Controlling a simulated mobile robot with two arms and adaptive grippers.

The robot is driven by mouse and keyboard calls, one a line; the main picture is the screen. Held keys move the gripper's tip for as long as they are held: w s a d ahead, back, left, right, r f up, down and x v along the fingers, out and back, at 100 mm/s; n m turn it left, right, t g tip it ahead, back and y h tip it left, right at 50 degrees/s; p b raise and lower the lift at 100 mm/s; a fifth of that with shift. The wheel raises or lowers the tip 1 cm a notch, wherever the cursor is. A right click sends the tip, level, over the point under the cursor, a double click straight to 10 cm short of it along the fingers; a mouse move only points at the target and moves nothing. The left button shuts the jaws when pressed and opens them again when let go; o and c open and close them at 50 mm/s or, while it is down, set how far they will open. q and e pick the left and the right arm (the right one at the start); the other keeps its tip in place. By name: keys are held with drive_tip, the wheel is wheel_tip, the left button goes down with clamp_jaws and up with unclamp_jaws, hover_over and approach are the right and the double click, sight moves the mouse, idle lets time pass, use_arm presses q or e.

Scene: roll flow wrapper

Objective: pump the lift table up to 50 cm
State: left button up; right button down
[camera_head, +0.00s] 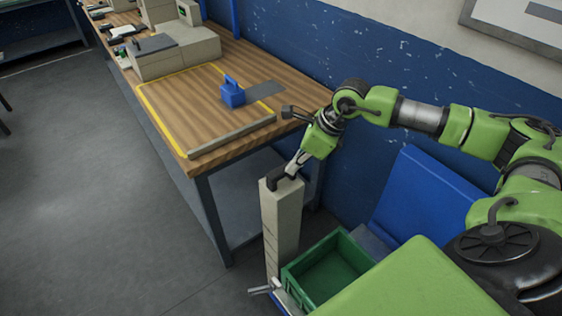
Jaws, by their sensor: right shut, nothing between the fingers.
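The lift table appears at the bottom centre, partly cut off by the frame. Its upright beige column (281,222) has a black part (281,183) on top and a small metal lever or pedal (263,290) low at its left. My right gripper (291,172) is shut and empty, fingers pointing down at the top of the column by the black part. I cannot tell whether they touch. The table top is mostly hidden by the green crate and my own body. My left gripper is not in view.
A green crate (325,235) stands right of the column. A wooden workbench (195,105) with a metal leg stands close behind left, with a blue block (232,92) on it. A blue panel (428,198) leans at the wall. The grey floor at left is clear.

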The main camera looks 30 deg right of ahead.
drive_tip(key=shift+s+d+r, duration=0.2)
drive_tip(key=shift+s+d, duration=0.35)
drive_tip(key=shift+s, duration=0.15)
drive_tip(key=shift+w, duration=0.1)
drive_tip(key=shift+r, duration=0.2)
drive_tip(key=v, duration=1.1)
drive_tip(key=shift+r, duration=0.3)
